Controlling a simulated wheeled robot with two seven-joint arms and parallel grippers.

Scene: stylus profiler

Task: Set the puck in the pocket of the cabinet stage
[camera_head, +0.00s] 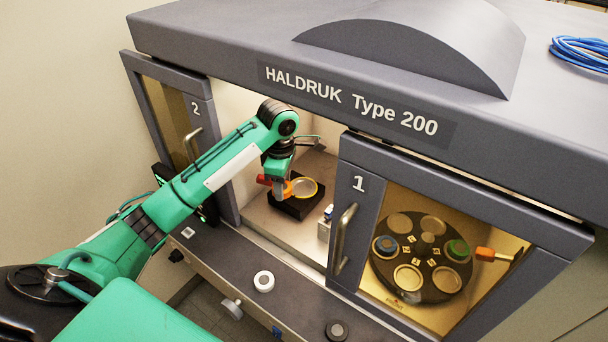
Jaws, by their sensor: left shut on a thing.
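The cabinet stage (297,208) is a black block inside the open bay of the cabinet, with a round, gold-rimmed pale pocket (305,187) on top. My left gripper (280,190) reaches into the bay and points down at the left side of the stage. It is shut on an orange-red piece (264,180), which I take to be the puck. The gripper hides most of it. The piece is beside the pocket, overlapping its left edge in the picture. I cannot tell whether it touches the stage. My right gripper is not in view.
Door 1 (358,210) with its handle stands right of the opening; behind its window is a dark carousel (428,226) with a blue and a green puck. Door 2 (196,110) stands at the left. Knobs line the front ledge.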

